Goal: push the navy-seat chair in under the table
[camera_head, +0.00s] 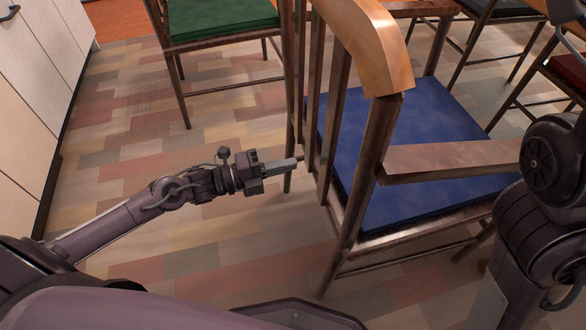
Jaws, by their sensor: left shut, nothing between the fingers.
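The navy-seat chair stands upright just in front of me on the right, with a dark blue seat (430,140), a slatted wooden back and a light curved top rail (368,40). My left gripper (290,164) is shut and empty. Its tips are at the slats of the chair's back, low on the left side; I cannot tell whether they touch. My right arm comes in at the right edge beside the chair, and its gripper is out of the picture. I cannot make out the table clearly.
A green-seat chair (222,16) stands beyond, at the upper left. A red-seat chair (568,72) and a dark-seat chair (500,8) are at the upper right. Pale cabinets (30,85) line the left side. The tiled floor (110,130) between them is clear.

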